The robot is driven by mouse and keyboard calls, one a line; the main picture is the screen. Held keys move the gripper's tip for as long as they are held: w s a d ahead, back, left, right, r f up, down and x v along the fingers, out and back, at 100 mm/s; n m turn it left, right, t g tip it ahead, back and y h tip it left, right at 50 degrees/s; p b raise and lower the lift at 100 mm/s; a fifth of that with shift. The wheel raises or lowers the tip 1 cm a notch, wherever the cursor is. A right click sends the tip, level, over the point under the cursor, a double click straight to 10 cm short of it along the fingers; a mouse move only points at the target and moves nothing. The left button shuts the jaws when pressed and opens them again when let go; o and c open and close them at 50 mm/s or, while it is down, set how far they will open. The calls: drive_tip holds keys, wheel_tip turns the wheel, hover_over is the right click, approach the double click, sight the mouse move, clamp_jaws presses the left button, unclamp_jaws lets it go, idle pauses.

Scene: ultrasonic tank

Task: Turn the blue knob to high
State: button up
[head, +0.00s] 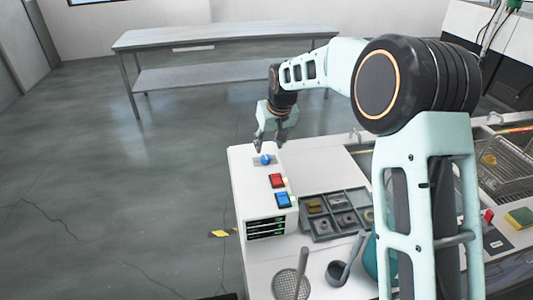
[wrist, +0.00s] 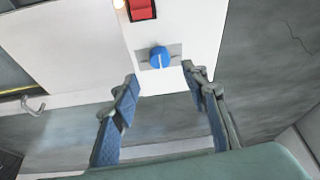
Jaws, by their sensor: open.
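The blue knob (head: 265,160) sits on a grey plate near the far end of the white control box (head: 246,187). In the wrist view the knob (wrist: 159,57) is round with a white pointer line running roughly up and down the picture. My gripper (head: 269,146) is just above and beyond the knob in the head view. In the wrist view my gripper (wrist: 160,82) is open, with its two blue-padded fingers apart, one to each side below the knob. Nothing is between the fingers. I cannot tell whether a fingertip touches the plate.
A red switch (head: 277,181) and a blue switch (head: 283,199) are on the same box, nearer me. A grey sorting tray (head: 321,228), a round strainer (head: 287,284) and a ladle (head: 338,271) lie nearby. A metal table (head: 220,38) stands behind, with open floor between.

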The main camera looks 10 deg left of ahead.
sight(266, 157)
drive_tip(key=p+x, duration=0.1)
drive_tip(key=x, duration=0.6)
drive_tip(key=shift+w+a+f, duration=0.15)
drive_tip(key=shift+w+f, duration=0.05)
clamp_jaws()
